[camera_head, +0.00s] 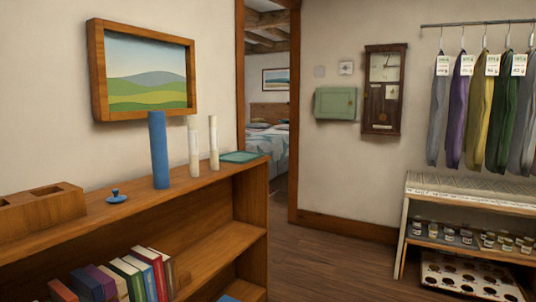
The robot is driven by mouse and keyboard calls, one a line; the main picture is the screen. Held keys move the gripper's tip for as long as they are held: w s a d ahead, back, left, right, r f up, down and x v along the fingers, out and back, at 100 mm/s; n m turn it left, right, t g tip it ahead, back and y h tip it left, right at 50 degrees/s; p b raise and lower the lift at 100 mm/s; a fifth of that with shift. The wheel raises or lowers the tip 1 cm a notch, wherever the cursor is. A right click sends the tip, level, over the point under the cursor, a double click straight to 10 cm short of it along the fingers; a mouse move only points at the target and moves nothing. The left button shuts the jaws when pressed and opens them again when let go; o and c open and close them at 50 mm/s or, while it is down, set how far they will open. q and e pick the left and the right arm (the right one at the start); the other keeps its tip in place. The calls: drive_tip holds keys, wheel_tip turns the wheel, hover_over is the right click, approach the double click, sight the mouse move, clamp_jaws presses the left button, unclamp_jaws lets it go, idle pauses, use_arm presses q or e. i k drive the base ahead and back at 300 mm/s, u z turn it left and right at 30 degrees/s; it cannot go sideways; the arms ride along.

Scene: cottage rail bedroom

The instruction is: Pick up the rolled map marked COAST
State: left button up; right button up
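Two slim cream-white rolls stand upright on top of the wooden shelf unit (225,192). One is the left roll (193,147) and the other is the right roll (214,143), a little farther back. They look like rolled maps, but I cannot read any marking, so I cannot tell which is marked COAST. A taller blue cylinder (158,150) stands upright just left of them. A blue lid-like piece with a knob (117,197) lies on the shelf top in front of it. Neither of my grippers is in view.
A wooden block with hollows (45,209) sits at the shelf's left end. A green tray (240,157) lies at the far right end. Books (135,277) stand below. Floor (325,268) is clear between the shelf unit and the display stand (470,195) at right.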

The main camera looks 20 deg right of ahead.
sight(192, 122)
drive_tip(key=z, duration=3.3)
drive_tip(key=i, duration=0.2)
drive_tip(key=u, duration=2.2)
drive_tip(key=i, duration=1.05)
drive_tip(key=u, duration=0.55)
